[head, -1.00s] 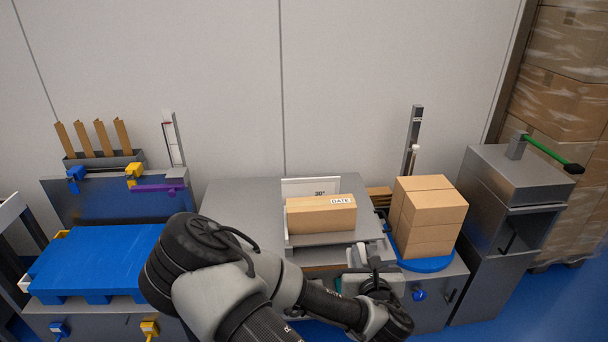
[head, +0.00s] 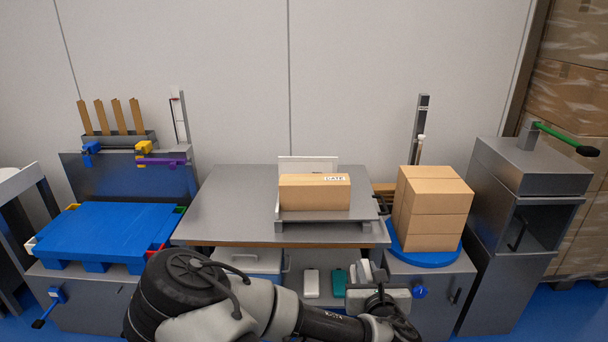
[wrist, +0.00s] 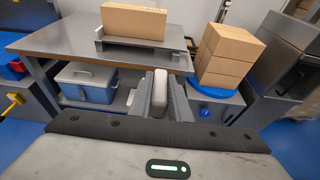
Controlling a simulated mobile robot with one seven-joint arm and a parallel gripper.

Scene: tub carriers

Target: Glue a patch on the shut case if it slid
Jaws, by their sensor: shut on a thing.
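A closed brown cardboard case (head: 314,194) with a white DATE label lies flat on a grey metal stand (head: 330,216) on the worktable. My gripper (wrist: 158,98) is shut on a small pale grey, rounded block (wrist: 159,86), held upright between the two fingers. In the head view my gripper (head: 370,273) is in front of the table, below the tabletop and to the right of the case. My wrist partly hides it there. I cannot make out a patch or glue by name.
A white and a teal block (head: 339,283) stand on the shelf under the worktable (head: 235,215). Stacked cartons (head: 432,215) stand on a blue turntable (head: 425,257) at right, beside a grey cabinet (head: 530,170). A blue pallet (head: 100,232) is at left. The tabletop left of the stand is clear.

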